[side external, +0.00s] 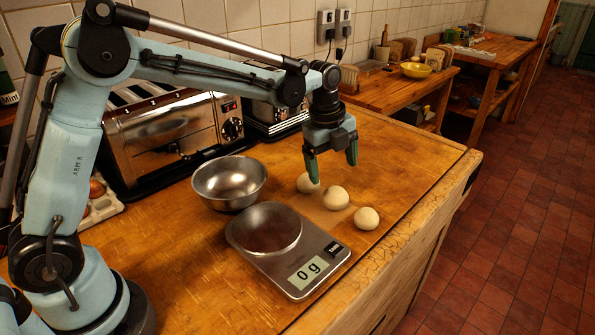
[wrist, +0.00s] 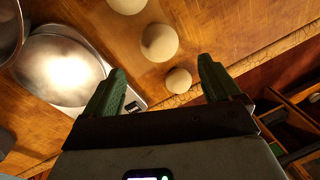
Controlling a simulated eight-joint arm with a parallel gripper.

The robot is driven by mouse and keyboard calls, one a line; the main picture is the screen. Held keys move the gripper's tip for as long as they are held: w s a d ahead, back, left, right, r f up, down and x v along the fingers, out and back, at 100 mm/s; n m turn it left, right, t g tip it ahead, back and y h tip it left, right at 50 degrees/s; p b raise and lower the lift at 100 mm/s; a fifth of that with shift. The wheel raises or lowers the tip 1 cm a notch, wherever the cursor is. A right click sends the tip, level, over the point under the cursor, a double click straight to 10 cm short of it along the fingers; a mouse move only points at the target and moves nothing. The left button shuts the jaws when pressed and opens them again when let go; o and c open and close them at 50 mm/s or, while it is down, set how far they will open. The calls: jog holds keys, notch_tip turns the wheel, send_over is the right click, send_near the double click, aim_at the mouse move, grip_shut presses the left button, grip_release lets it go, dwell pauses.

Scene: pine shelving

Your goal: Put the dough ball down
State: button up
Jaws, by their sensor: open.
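Three pale dough balls lie in a slanting row on the wooden counter: a back one (side external: 308,184), a middle one (side external: 336,197) and a front one (side external: 366,218). In the wrist view the middle ball (wrist: 159,42) and a smaller-looking ball (wrist: 178,80) lie beyond and between my fingers, and another ball (wrist: 128,4) is cut by the top edge. My gripper (side external: 332,171) points down with green fingers apart and nothing between them. Its near finger partly covers the back ball in the side view; I cannot tell whether they touch. It also shows in the wrist view (wrist: 160,66).
A kitchen scale (side external: 320,271) reading 0 g, its round plate bare, stands left of the balls. A steel bowl (side external: 229,184) is behind it. A toaster (side external: 165,135) stands along the wall. The counter's right edge (side external: 445,200) drops to red floor tiles.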

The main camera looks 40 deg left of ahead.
jog(key=s+a+r+n+t, duration=0.2)
jog(key=s+a+r+n, duration=0.1)
jog(key=s+r+n, duration=0.6)
jog(key=s+a+f+n+t, duration=0.1)
jog(key=s+f+n, duration=0.1)
jog(key=s+n, duration=0.3)
jog(key=s+f+n+t, duration=0.2)
jog(key=s+n, duration=0.4)
jog(key=n, duration=0.1)
jog(key=shift+s+a+f+n+y, duration=0.3)
jog(key=shift+a+f, duration=0.05)
jog(key=shift+a, duration=0.05)
jog(key=c, duration=0.3)
jog(key=shift+c, duration=0.2)
